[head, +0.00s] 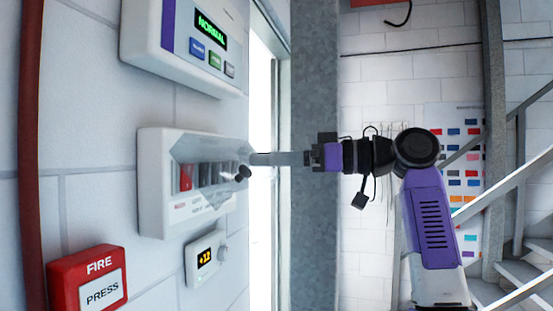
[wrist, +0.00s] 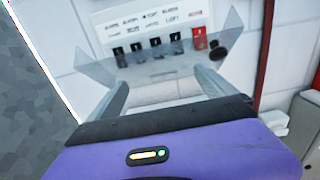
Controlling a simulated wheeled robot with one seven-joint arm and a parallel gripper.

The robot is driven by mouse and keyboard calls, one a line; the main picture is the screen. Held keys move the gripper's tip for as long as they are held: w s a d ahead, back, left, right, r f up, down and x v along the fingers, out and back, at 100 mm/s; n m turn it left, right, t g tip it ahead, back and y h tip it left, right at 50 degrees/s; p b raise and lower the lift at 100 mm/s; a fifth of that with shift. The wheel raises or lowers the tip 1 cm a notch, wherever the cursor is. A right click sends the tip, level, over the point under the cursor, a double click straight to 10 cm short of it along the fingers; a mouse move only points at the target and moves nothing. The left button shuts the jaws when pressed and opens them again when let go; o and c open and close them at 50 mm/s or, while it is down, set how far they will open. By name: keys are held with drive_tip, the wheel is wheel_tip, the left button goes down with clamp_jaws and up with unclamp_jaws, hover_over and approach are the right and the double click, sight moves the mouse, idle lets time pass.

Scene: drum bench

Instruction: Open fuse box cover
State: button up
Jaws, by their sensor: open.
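The white fuse box (head: 153,200) is mounted on the left wall. Its clear cover (head: 215,155) lies over a row of dark switches and one red switch (head: 186,178). The cover looks angled out from the box; how far is hard to tell. A small black knob (head: 242,173) is at its edge. My gripper (head: 252,159) reaches in from the right, its fingertips near the cover and knob. In the wrist view my gripper (wrist: 161,77) is open, fingers apart, with the clear cover (wrist: 160,92) overlapping them. The knob (wrist: 218,53) shows beyond the right finger. Contact is unclear.
A panel reading NORMAL (head: 185,40) is above the fuse box. A small thermostat-like display (head: 206,260) and a red fire call box (head: 88,280) are below. A red pipe (head: 30,150) runs down the left. A grey column (head: 313,220) stands behind my gripper.

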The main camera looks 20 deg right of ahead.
drive_tip(key=b+v, duration=0.2)
drive_tip(key=v, duration=0.5)
drive_tip(key=shift+s+d+b, duration=0.25)
drive_tip(key=shift+d+b, duration=0.1)
